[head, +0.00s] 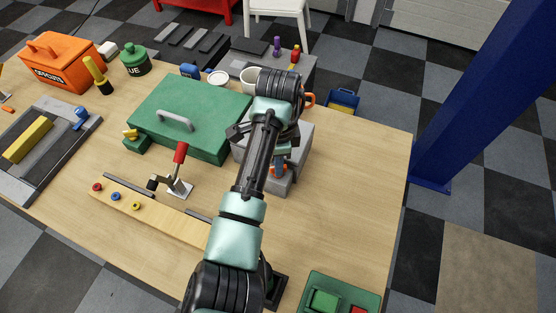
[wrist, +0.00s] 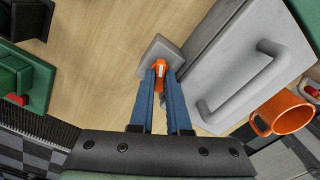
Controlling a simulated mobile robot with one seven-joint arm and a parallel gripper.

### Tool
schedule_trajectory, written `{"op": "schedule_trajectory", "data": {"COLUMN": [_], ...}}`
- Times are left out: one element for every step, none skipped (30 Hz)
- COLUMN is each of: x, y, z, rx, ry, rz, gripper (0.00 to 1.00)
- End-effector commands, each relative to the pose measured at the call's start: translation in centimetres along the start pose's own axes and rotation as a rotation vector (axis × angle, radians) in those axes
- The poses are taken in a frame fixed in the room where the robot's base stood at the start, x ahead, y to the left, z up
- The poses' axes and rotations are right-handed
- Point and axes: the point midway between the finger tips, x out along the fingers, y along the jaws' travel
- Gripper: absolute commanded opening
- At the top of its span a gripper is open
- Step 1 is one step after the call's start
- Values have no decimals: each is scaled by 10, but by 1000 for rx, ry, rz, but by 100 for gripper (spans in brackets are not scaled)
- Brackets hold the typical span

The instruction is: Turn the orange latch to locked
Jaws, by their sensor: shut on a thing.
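The orange latch (wrist: 160,69) sits on a small grey block (wrist: 160,50) beside a grey box (wrist: 235,60) with a handle. My gripper (wrist: 160,74) has its blue fingers closed around the latch, one on each side, so only its upper part shows between the tips. In the head view a small bit of orange latch (head: 275,171) shows beside the grey box (head: 299,172). My arm hides most of my gripper and the latch there.
A green case (head: 200,112) with a grey handle lies left of my arm. An orange mug (wrist: 285,112) is right of the box handle. A green button box (head: 340,292) is at the near right.

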Motion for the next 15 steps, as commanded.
{"op": "schedule_trajectory", "data": {"x": [-2,-2,-2,-2,-2,-2,-2,-2,-2,-2,-2,-2,-2,-2,-1], "y": [-1,-1,-1,-1,-1,-1,-1,-1,-1,-1,-1,-1,-1,-1,-1], "z": [-1,-1,-1,-1,-1,-1,-1,-1,-1,-1,-1,-1,-1,-1,-1], "rx": [6,7,8,8,8,8,8,8,8,8,8,8,8,8,7], "ry": [3,3,3,3,3,3,3,3,3,3,3,3,3,3,3], "rz": [-5,-5,-5,-5,-5,-5,-5,-5,-5,-5,-5,-5,-4,-4,-4], "gripper": [0,0,0,0,0,0,0,0,0,0,0,22,27,33,40]}}
